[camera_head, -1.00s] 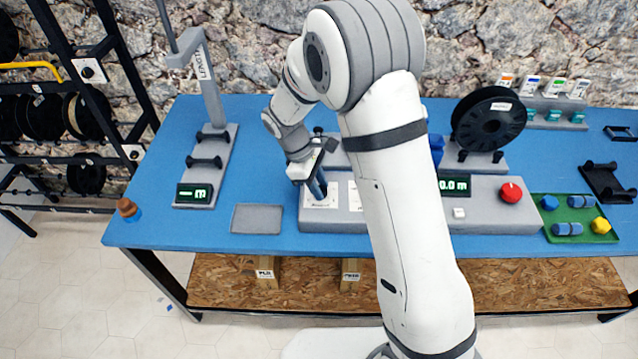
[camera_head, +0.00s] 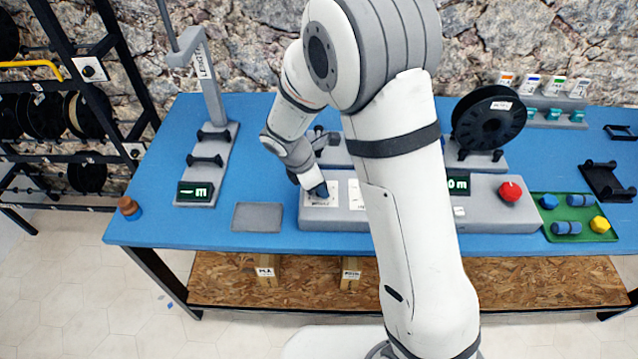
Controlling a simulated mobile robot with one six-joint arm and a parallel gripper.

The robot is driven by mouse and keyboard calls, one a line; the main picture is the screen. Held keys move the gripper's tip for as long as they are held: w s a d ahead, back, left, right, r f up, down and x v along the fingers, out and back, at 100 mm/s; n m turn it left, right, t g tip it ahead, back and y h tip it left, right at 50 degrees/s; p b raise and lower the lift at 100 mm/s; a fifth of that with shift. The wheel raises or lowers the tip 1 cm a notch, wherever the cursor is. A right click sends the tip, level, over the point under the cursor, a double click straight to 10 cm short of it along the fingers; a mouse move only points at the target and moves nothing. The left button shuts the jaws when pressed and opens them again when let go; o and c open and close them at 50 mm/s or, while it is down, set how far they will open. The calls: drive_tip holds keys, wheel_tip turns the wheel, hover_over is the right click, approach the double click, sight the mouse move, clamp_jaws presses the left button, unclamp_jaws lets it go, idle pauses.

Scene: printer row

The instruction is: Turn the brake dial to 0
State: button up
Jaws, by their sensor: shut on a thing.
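The long grey control box (camera_head: 420,217) stands along the front of the blue table. A white label plate (camera_head: 319,202) is on its left end; its print is too small to read. My gripper (camera_head: 320,191) reaches down to this plate from above, its blue fingers low over it. It is shut on the brake dial, which the fingers hide, so its pointer and setting cannot be read. A second white plate beside it is partly covered by my arm.
A red knob (camera_head: 510,191) and a partly hidden green display (camera_head: 458,186) are on the box's right. A grey flat pad (camera_head: 257,217) lies left of it. A green tray (camera_head: 576,231) holds blue and yellow pieces. A black spool (camera_head: 489,121) stands behind.

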idle(0.5)
drive_tip(key=o, duration=1)
drive_tip(key=v, duration=0.7)
drive_tip(key=shift+a+r, duration=0.1)
drive_tip(key=shift+r, duration=0.25)
